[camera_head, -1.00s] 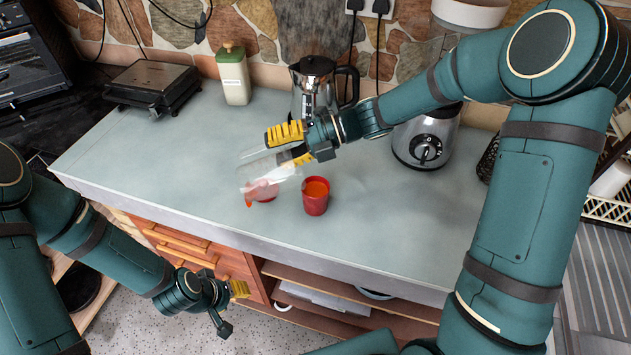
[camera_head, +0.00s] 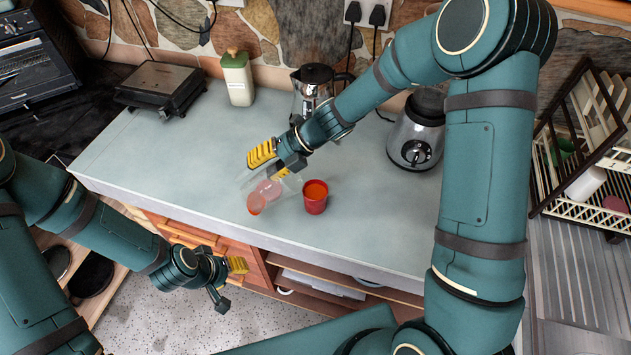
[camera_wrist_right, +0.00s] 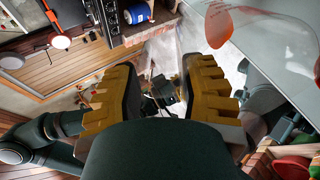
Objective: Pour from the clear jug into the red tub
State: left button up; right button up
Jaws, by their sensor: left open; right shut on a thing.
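The red tub (camera_head: 315,203) stands upright on the counter with orange contents visible inside. My right gripper (camera_head: 270,165) is shut on the clear jug (camera_head: 277,188) and is left of and behind the tub in the head view. The jug is strongly tilted, and orange-red liquid shows in its lower left part. Its thin clear outline is hard to make out. In the right wrist view, the jug (camera_wrist_right: 240,25) shows at the upper right with pinkish-orange liquid. My left gripper (camera_head: 231,282) is open and empty, low in front of the counter.
A metal coffee pot (camera_head: 313,88) and a blender base (camera_head: 415,140) stand behind on the counter (camera_head: 180,150). A cream canister (camera_head: 238,80) and a flat grill (camera_head: 160,88) are at the back left. A dish rack (camera_head: 590,150) is at the right. The left counter is clear.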

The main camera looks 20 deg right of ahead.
aim_at(238, 176)
jog(key=shift+a+f+h+b, duration=0.2)
jog(key=shift+a+h+b, duration=0.1)
jog(key=shift+a+b, duration=0.05)
jog(key=shift+w+a+f+h, duration=0.1)
jog(key=shift+a+f+h, duration=1.05)
jog(key=shift+h, duration=0.25)
jog(key=shift+w+a+f+g+h, duration=0.1)
jog(key=shift+a+f+g+h, duration=0.1)
jog(key=shift+a+h, duration=0.45)
jog(key=shift+w+a+f+g+h, duration=0.1)
jog(key=shift+a+f+h, duration=0.15)
jog(key=shift+a+h, duration=0.4)
jog(key=shift+w+a+f+g+h, duration=0.1)
jog(key=shift+a+f+h, duration=0.1)
jog(key=shift+a+h, duration=0.4)
jog(key=shift+a+f+h, duration=0.7)
jog(key=shift+a+h, duration=0.2)
jog(key=shift+a, duration=0.1)
jog(key=shift+w+a+f+h, duration=0.15)
jog(key=shift+a+f+h, duration=0.4)
jog(key=shift+f+h, duration=0.2)
grip_shut()
jog(key=shift+a+h, duration=0.2)
jog(key=shift+h, duration=0.05)
